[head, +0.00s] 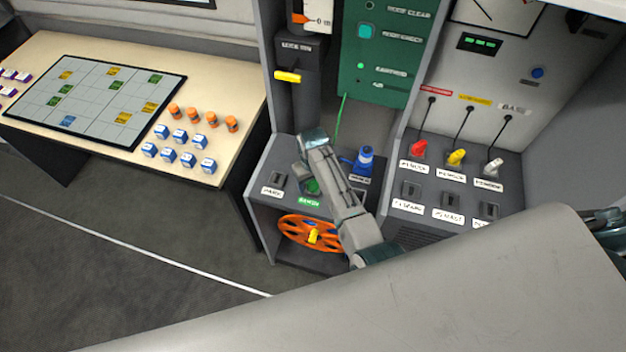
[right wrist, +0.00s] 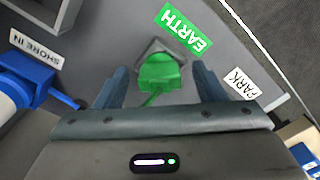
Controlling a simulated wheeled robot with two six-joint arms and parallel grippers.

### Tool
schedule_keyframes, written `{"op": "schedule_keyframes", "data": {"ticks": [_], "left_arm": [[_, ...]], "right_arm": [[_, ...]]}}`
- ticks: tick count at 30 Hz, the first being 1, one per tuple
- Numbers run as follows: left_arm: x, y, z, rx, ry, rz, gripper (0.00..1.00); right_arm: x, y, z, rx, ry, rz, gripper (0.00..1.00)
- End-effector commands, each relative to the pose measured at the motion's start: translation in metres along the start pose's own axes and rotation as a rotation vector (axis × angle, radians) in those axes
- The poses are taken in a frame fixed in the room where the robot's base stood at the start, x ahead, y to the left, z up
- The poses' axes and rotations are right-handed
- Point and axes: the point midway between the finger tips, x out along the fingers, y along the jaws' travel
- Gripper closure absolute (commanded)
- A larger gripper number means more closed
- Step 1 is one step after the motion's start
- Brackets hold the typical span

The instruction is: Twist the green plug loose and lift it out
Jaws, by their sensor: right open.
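The green plug (head: 312,187) sits in the socket marked EARTH on the low dark console, partly hidden by my right gripper in the head view. In the right wrist view the green plug (right wrist: 160,72) is seated in its grey socket, with a green cord running from it towards the gripper. My right gripper (right wrist: 160,88) is open. Its two fingers stand on either side of the plug, with a gap on each side. In the head view my right gripper (head: 306,172) is over the EARTH socket.
A blue plug (head: 364,160) marked SHORE IN stands right of the green one, and an empty PARK socket (head: 277,181) is on the left. An orange wheel (head: 309,233) is below. Red (head: 418,149), yellow (head: 457,157) and white plugs (head: 493,168) stand on the right console.

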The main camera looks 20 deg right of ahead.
Motion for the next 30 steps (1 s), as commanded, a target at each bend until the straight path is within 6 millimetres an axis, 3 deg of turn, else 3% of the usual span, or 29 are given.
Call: {"op": "schedule_keyframes", "data": {"ticks": [5,13,17,24,30], "left_arm": [[-0.001,0.000,0.017,0.001,-0.022,0.000,1.00],[-0.001,0.000,0.022,0.001,-0.029,0.000,1.00],[-0.001,0.000,0.020,0.001,-0.026,0.000,1.00],[-0.001,0.000,0.015,0.001,-0.020,0.000,1.00],[-0.001,0.000,0.015,0.001,-0.020,0.000,1.00]], "right_arm": [[0.000,0.000,0.000,0.000,0.000,0.000,0.36],[0.000,0.000,0.000,0.000,0.000,0.000,0.85],[-0.001,0.000,0.000,-0.025,0.001,0.000,0.85],[-0.001,0.000,0.000,-0.278,0.000,0.000,0.85],[-0.001,0.000,0.000,-0.353,0.000,0.000,0.85]]}}
